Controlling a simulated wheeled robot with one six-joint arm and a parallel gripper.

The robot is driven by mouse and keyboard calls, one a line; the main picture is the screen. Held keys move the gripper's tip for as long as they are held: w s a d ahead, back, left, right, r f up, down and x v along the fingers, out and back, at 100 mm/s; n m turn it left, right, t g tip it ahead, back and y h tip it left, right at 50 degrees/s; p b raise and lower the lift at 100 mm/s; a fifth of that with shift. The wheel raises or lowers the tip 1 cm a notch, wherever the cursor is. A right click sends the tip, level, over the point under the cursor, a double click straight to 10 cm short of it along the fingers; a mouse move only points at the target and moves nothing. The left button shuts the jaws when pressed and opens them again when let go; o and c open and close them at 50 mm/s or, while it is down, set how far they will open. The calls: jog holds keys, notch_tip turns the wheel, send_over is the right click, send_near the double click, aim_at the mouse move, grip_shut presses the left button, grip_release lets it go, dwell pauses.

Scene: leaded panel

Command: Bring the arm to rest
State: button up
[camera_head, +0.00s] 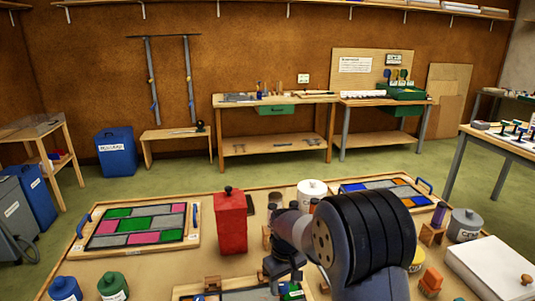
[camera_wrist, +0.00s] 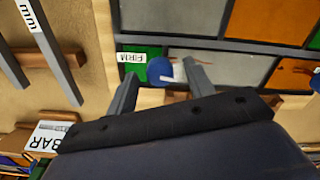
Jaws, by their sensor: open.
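My arm reaches in from the lower right of the head view. My gripper (camera_head: 284,272) hangs over the near edge of the table, above a partly visible panel board (camera_head: 215,295). In the wrist view my gripper (camera_wrist: 160,80) has its two fingers apart. A blue round knob (camera_wrist: 160,70) shows between the fingertips, beside a "FIRM" label (camera_wrist: 131,58); I cannot tell whether the fingers touch it. The leaded panel (camera_wrist: 200,15) beyond has grey, orange and green panes. My arm hides much of the near panel in the head view.
A red canister (camera_head: 231,222) stands left of my arm, near a panel with pink and green panes (camera_head: 138,224). A white pot (camera_head: 311,190) and another panel (camera_head: 385,188) are behind. A white box (camera_head: 492,268) is at right. Grey bars (camera_wrist: 50,50) lie left in the wrist view.

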jog(key=m, duration=0.5)
jog(key=shift+p, duration=0.4)
jog(key=m, duration=0.3)
jog(key=shift+r+m+p, duration=0.1)
jog(key=shift+m+p, duration=0.3)
jog(key=m+p, duration=0.1)
jog(key=m, duration=0.2)
jog(key=shift+m, duration=0.4)
jog(key=m+p, duration=0.1)
jog(key=m, duration=0.3)
jog(key=shift+p, duration=0.4)
jog(key=shift+r, duration=0.75)
jog(key=shift+d, duration=0.1)
